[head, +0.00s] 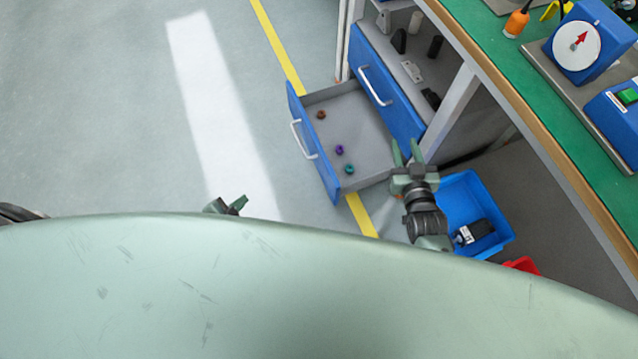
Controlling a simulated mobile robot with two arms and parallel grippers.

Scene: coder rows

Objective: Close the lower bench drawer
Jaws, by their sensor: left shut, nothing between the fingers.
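The lower bench drawer (372,122) is pulled out from the bench. It has a blue front (322,168) with a white bar handle (303,139) and a grey inside holding a brown, a purple and a teal small ring-like part. The blue upper drawer front (393,100), with its own white handle, stands behind it and looks closed. My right gripper (407,152) is open, its fingers beside the near rear corner of the open drawer; I cannot tell if they touch it. My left gripper (238,203) is shut and empty, over the floor left of the drawer and partly hidden by my body.
A blue bin (488,205) with a black item stands right of my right gripper, with a red bin (523,265) below it. The green-topped bench (505,70) carries blue devices. Its pale leg (452,105) is near the drawers. The floor at left is clear.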

